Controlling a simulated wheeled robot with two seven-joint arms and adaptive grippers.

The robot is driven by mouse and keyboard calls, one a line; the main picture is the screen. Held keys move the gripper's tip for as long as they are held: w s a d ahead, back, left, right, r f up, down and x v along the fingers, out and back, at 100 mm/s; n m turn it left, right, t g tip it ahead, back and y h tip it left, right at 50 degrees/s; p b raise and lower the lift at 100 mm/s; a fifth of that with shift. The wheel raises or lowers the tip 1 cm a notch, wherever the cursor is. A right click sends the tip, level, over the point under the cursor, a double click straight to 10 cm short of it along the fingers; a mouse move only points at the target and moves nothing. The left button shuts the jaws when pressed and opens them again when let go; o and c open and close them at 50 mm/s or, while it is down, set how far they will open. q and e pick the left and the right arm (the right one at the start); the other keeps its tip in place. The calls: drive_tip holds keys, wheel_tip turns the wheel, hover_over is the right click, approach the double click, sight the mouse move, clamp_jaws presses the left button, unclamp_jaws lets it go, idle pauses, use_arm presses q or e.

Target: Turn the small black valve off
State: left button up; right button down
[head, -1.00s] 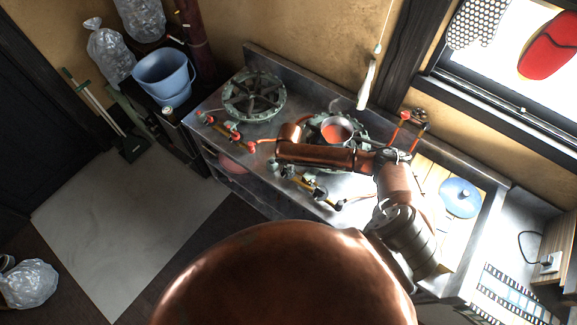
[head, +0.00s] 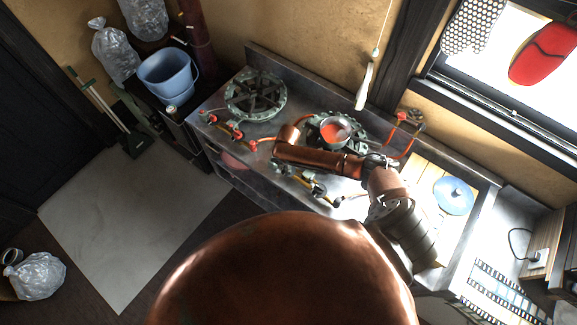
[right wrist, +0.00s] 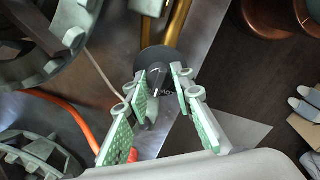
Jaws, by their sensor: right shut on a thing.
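The small black valve (right wrist: 153,72) is a round black knob with a raised grip, on a yellow pipe, in the right wrist view. My right gripper (right wrist: 160,88) has its pale green padded fingers on both sides of the knob's raised grip and is shut on it. The knob cannot be made out clearly there. My left gripper is not in view.
A pot with red contents (head: 335,131) stands on the right burner, close behind my arm. The left burner (head: 256,95) is bare. Red valves (head: 237,133) and orange hoses lie nearby. A blue lid (head: 454,195) lies on the right. The floor in front is clear.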

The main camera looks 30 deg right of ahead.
drive_tip(key=c, duration=1.7)
unclamp_jaws()
drive_tip(key=shift+o, duration=0.2)
wheel_tip(320, 180, up, 12)
drive_tip(key=shift+s+a, duration=0.15)
drive_tip(key=shift+s, duration=0.15)
